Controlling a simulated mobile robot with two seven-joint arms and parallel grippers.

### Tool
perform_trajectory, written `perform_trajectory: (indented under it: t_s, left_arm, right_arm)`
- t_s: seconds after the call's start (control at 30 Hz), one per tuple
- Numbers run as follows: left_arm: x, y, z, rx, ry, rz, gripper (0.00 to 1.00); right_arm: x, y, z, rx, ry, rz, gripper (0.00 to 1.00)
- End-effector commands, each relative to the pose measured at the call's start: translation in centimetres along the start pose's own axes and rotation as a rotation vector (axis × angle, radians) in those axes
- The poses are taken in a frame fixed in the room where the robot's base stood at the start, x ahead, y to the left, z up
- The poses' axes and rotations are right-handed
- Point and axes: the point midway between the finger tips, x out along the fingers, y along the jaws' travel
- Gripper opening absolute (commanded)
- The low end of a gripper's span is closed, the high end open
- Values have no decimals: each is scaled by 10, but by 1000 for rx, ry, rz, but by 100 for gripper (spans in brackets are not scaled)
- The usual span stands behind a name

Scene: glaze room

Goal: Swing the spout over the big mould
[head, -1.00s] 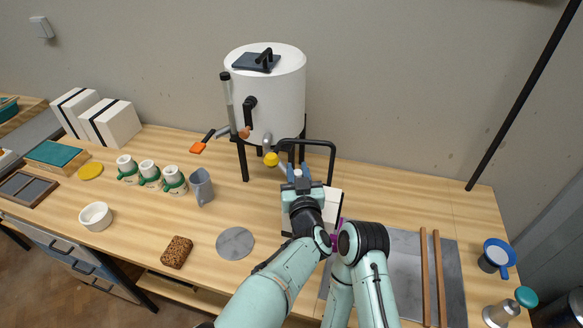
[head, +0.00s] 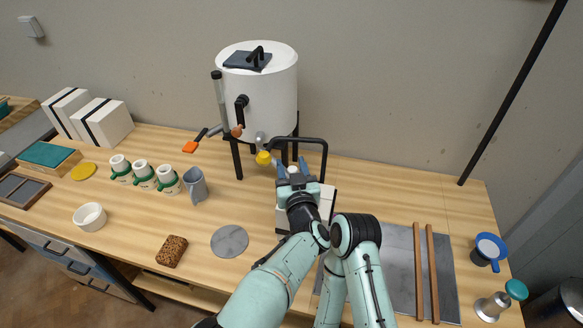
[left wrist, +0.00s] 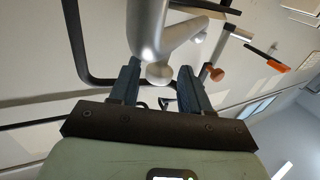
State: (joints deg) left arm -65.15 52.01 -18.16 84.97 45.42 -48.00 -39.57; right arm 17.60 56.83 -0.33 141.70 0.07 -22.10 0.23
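The white tank (head: 268,95) stands on black legs at the back. From its lower front comes a silver spout (head: 261,139) with a yellow tip (head: 263,158). My left gripper (head: 292,167) is at the spout, right of the yellow tip. Its fingers are open on either side of a small pale knob; the left wrist view shows this knob (left wrist: 160,74) on the grey spout pipe (left wrist: 150,30), with gaps beside it. A white block (head: 328,200), perhaps the big mould, stands partly hidden behind my left gripper. My right gripper is out of view.
A black frame (head: 310,139) rises beside my left gripper. An orange-ended lever (head: 190,146) sticks out left of the tank. Three green-banded cups (head: 143,174), a grey jug (head: 195,184) and strapped white blocks (head: 103,123) stand left. The bench behind the grey board is clear.

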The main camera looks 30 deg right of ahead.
Motion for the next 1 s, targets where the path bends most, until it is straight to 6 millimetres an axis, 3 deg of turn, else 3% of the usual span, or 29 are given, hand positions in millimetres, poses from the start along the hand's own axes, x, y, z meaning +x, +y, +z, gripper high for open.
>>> perform_trajectory:
  t_s: [0.13, 0.27, 0.7, 1.0]
  left_arm:
    - [-4, 0, 2, 0, -4, 1, 47]
    - [-20, 0, 4, -1, -6, 2, 47]
    - [-112, 0, 2, -1, -2, 2, 47]
    - [-134, 0, 0, -1, 1, 0, 47]
  right_arm:
    - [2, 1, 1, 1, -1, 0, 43]
    - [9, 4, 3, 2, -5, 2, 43]
    - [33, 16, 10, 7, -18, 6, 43]
    - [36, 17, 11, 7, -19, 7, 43]
